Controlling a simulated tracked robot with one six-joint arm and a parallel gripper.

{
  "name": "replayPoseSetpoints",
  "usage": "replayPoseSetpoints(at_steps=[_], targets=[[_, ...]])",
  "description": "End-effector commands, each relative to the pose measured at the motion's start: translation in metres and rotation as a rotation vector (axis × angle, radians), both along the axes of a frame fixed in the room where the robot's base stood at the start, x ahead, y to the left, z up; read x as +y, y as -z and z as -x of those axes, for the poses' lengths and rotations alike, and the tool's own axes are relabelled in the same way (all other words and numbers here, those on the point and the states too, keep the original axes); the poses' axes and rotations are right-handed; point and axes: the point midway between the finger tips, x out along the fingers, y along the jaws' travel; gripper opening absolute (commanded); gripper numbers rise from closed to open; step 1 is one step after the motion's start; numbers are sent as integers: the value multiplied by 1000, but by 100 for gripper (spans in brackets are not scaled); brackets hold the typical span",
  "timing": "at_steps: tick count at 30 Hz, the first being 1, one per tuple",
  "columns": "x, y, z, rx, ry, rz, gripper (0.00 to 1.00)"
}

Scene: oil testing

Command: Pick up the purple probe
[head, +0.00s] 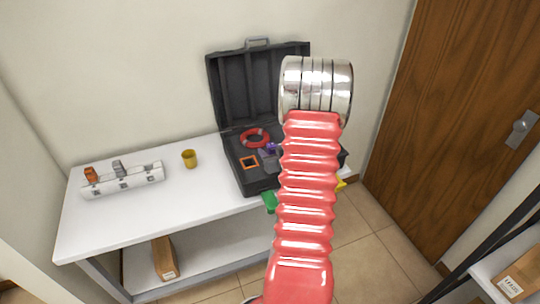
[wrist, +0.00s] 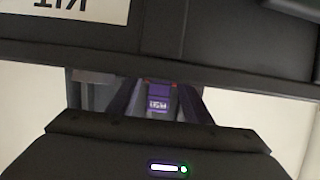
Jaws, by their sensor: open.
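The purple probe (head: 272,148) lies in the open black case (head: 259,185) on the white table; in the head view, my arm covers the case's right part. In the wrist view, a purple body with a small pale label, seemingly the probe (wrist: 158,103), shows between the fingers of my gripper (wrist: 158,92). The gripper is open, with a dark finger on each side of the purple body. Whether the fingers touch it I cannot tell. The head view does not show the gripper clearly, as my red arm is in front.
A red ring (head: 254,138) and an orange square frame (head: 249,163) lie in the case. Its raised lid (head: 230,90) stands at the back. A yellow cup (head: 189,158) and a white rack (head: 124,182) stand left on the table (head: 155,215). A wooden door (head: 460,110) is at right.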

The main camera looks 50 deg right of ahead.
Motion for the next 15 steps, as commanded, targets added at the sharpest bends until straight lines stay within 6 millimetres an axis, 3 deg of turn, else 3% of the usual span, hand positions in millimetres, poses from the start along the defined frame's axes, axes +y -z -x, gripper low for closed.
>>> replayPoseSetpoints(at_steps=[5,15], targets=[[0,0,0,0,0,0,45],[0,0,0,0,0,0,22]])
